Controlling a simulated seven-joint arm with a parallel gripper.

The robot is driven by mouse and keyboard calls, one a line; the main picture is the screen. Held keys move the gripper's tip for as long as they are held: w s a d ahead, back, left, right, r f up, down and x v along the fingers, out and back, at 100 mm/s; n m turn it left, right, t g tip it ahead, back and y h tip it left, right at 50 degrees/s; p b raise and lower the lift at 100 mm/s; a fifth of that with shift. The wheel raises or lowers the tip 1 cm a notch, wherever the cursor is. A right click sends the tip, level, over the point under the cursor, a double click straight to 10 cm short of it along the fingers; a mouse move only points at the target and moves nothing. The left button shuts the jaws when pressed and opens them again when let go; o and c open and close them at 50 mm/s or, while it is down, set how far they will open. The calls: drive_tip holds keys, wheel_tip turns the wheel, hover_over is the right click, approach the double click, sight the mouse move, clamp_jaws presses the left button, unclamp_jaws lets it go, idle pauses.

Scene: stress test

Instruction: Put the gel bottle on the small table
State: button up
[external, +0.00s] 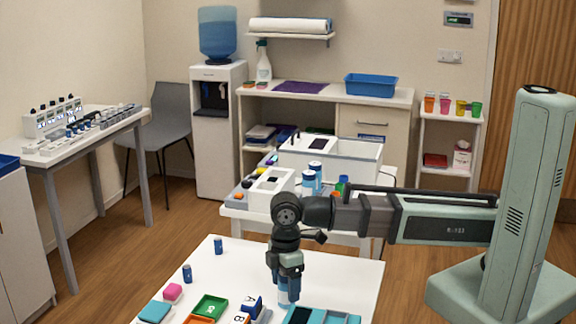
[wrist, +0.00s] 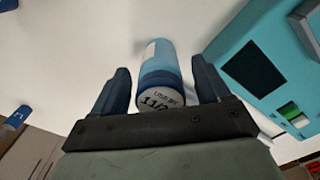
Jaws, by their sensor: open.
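A pale-blue bottle with a dark blue band and a "USE BY" label on its end, seemingly the gel bottle (wrist: 158,72), lies between my fingers in the wrist view. In the external view the bottle (external: 283,296) shows partly below my gripper (external: 286,284), on the front white table (external: 345,282). My gripper (wrist: 161,85) is open, with one dark blue finger on each side of the bottle and gaps visible. A white table (external: 235,214) stands behind, holding similar blue-capped bottles (external: 308,184); I cannot tell which table is the small one.
A teal device (wrist: 262,62) lies right of the bottle in the wrist view. Two small blue cylinders (external: 187,273), a green tray (external: 209,306) and letter blocks (external: 252,306) are on the front table. A white box (external: 358,163) crowds the table behind.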

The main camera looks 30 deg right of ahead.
drive_tip(key=shift+f, duration=0.75)
